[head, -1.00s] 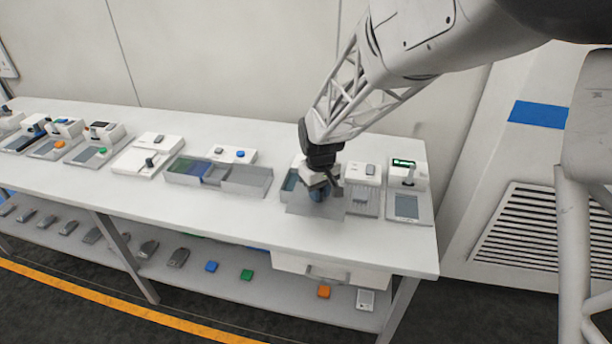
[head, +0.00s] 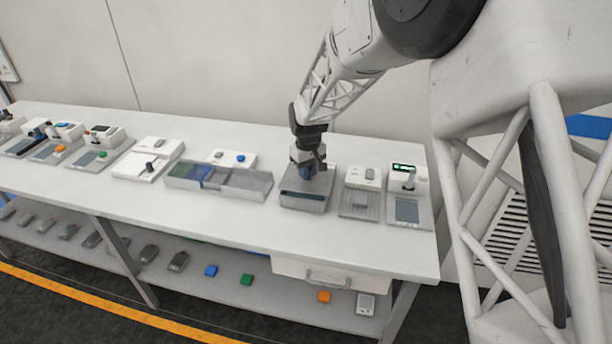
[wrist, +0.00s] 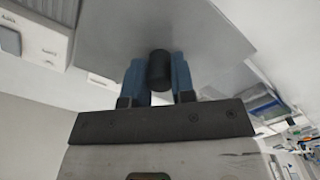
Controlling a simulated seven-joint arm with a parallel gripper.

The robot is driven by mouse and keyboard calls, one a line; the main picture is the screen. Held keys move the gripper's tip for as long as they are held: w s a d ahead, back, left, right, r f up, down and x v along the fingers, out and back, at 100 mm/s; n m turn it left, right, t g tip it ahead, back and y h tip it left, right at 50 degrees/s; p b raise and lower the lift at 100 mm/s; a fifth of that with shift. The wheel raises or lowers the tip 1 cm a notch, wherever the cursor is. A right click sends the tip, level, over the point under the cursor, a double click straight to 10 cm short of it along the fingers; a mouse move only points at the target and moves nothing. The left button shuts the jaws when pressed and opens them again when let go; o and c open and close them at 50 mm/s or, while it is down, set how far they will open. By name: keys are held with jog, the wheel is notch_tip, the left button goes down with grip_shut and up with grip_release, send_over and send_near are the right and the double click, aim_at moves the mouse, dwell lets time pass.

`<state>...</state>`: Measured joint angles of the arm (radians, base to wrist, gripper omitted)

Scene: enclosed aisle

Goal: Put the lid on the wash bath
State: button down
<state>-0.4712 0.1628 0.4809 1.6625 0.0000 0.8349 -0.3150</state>
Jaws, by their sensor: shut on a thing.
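My gripper (head: 307,174) is shut on the dark round knob (wrist: 160,70) of the lid, with a blue finger on each side of it in the wrist view. The lid (head: 324,183) is a flat grey plate, and it spreads out beyond the fingers in the wrist view (wrist: 200,25). In the head view the lid is over the wash bath (head: 303,203), a grey box on the bench. A dark bluish strip shows between the lid's front edge and the bath's front wall. I cannot tell whether the lid touches the rim. The lid hides most of the bath's inside.
A grey tray with compartments (head: 243,192) stands left of the bath. A white device with a ribbed plate (head: 359,203) and one with a green display (head: 406,210) stand close on the right. The bench front (head: 240,225) is clear.

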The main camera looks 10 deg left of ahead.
jog(key=shift+w+a+f, duration=0.1)
jog(key=shift+w+a, duration=0.15)
jog(key=shift+w, duration=0.3)
jog(key=shift+w+a+f, duration=0.1)
jog(key=shift+w+a, duration=0.15)
jog(key=shift+w, duration=0.3)
jog(key=shift+f, duration=1.7)
jog(key=shift+f, duration=0.45)
jog(key=c, duration=1)
grip_release()
jog(key=shift+o, duration=0.2)
jog(key=shift+r, duration=0.15)
notch_tip(320, 180, up, 13)
